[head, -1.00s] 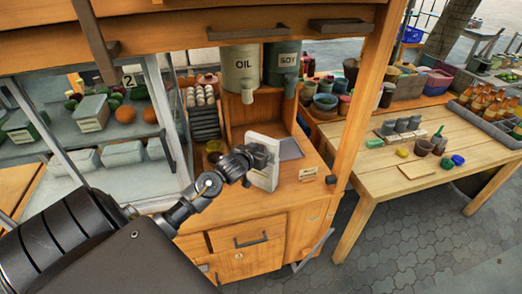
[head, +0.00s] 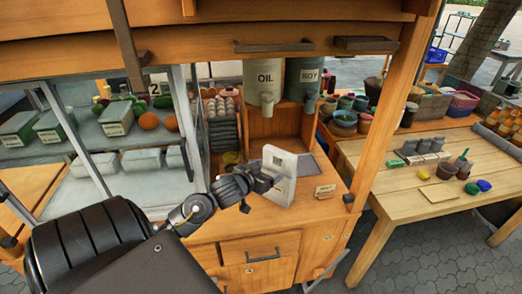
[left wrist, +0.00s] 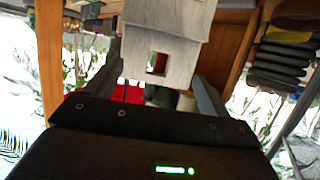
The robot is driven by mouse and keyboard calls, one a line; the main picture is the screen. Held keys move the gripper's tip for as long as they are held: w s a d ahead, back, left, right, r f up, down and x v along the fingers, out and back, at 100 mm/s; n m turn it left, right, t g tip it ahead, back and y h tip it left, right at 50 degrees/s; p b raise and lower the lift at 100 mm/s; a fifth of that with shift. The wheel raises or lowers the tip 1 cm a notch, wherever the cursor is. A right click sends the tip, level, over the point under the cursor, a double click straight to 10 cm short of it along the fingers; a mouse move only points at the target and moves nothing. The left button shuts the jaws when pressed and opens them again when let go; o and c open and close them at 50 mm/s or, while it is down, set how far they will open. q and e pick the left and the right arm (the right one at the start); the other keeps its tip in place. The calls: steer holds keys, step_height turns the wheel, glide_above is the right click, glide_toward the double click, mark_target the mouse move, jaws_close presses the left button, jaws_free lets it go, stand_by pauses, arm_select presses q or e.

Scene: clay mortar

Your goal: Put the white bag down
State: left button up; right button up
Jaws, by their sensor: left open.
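The white bag (head: 284,172) is a pale upright block with a square hole near its top. It appears to stand on the wooden counter (head: 322,204) of the stall, close to the front edge. My left gripper (head: 262,184) is at the bag's left side, with its jaws open. In the left wrist view the bag (left wrist: 168,20) lies ahead, its holed end between the spread fingers of the left gripper (left wrist: 160,82), with gaps at both sides. My right gripper is not in view.
Oil (head: 263,78) and soy (head: 303,78) dispensers hang above the counter behind the bag. A grey tray (head: 316,165) and a small labelled block (head: 325,191) are to its right. A glass display case (head: 130,150) is at left, a wooden table (head: 420,190) at right.

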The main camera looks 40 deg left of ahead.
arm_select(q)
steer(key=shift+v, duration=1.4)
steer(key=s+d+f+m+g+h, duration=0.15)
steer(key=s+d+f+g, duration=0.35)
steer(key=s+d+f, duration=0.6)
steer(key=s+d+f+m+g+h, duration=0.1)
steer(key=s+d+f+m+g, duration=0.2)
steer(key=s+d+f+g, duration=0.7)
steer(key=s+a+f+t+b, duration=0.1)
steer(key=s+f+t, duration=0.15)
steer(key=f, duration=1.05)
steer(key=s+a+f+t+b, duration=0.1)
steer(key=s+f, duration=0.2)
steer(key=f, duration=1)
steer(key=s+a+f+g+b, duration=0.1)
steer(key=s+a+f, duration=0.1)
steer(key=s+f, duration=1.2)
steer(key=shift+s+a+f, duration=0.35)
steer(key=shift+s+f, duration=0.05)
steer(key=shift+s, duration=0.15)
